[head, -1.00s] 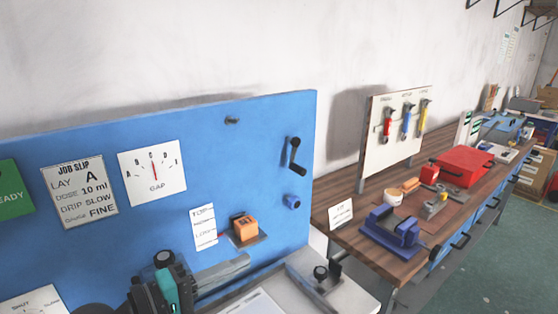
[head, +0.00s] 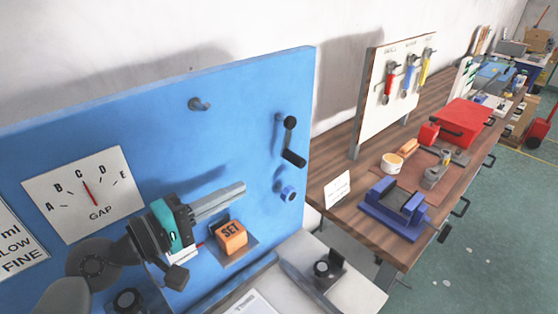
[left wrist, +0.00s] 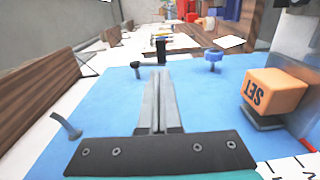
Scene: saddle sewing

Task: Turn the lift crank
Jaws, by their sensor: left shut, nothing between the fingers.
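In the left wrist view the crank (left wrist: 155,55) shows just beyond my fingertips. My left gripper (head: 242,187) is shut and empty, its grey fingers pointing right in front of the panel, left of and below the crank and apart from it. The shut fingers also show in the left wrist view (left wrist: 159,75). My right gripper is in no view.
A blue knob (head: 287,194) sits below the crank. An orange SET block (head: 231,236) is under my left fingers. A wooden bench (head: 340,213) with tools stands to the right.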

